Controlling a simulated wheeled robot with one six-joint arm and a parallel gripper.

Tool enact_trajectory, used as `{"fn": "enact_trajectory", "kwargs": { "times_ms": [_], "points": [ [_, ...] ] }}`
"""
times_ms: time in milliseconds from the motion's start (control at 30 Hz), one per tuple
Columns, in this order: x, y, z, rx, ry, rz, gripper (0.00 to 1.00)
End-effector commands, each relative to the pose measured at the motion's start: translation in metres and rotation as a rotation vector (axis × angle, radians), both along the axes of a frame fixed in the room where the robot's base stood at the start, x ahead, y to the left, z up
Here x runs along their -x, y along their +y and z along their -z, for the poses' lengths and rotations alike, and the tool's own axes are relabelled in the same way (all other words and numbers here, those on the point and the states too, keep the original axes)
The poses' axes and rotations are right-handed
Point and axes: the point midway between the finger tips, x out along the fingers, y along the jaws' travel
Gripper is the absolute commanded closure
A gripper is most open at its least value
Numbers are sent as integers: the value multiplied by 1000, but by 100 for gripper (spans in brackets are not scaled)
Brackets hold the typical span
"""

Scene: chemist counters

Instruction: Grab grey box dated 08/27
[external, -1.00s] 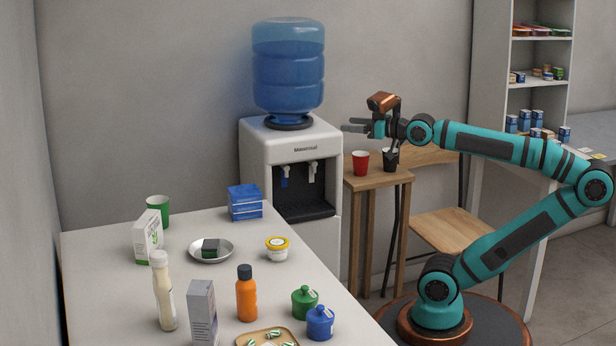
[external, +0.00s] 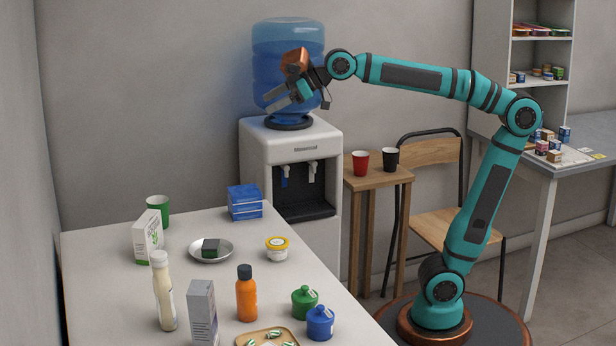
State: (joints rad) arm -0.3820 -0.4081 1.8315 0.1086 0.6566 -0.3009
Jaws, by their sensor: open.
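A grey upright box (external: 203,314) stands at the front of the white counter (external: 110,285); any date on it is too small to read. A white box with green print (external: 147,237) stands farther back on the left. My gripper (external: 282,100) is open and empty, high in front of the water dispenser's blue bottle, well above and to the right of the counter.
Near the grey box are a cream bottle (external: 164,290), an orange bottle (external: 246,295), green (external: 304,302) and blue (external: 320,323) jars, and a wooden tray (external: 242,341). The water dispenser (external: 289,155) stands behind the counter. Cups stand on a small wooden table (external: 377,176).

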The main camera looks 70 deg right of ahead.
Motion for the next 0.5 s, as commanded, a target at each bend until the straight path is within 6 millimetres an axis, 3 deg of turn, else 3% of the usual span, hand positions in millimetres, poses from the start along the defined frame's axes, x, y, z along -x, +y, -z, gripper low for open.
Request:
{"fn": "enact_trajectory", "kwargs": {
  "times_ms": [33, 200, 500],
  "points": [
    [-8, 20, -3, 17, 21, -39, 34],
    [-27, 81, -10, 82, 84, -162, 34],
    [-40, 197, -12, 201, 184, -397, 34]
  ]
}}
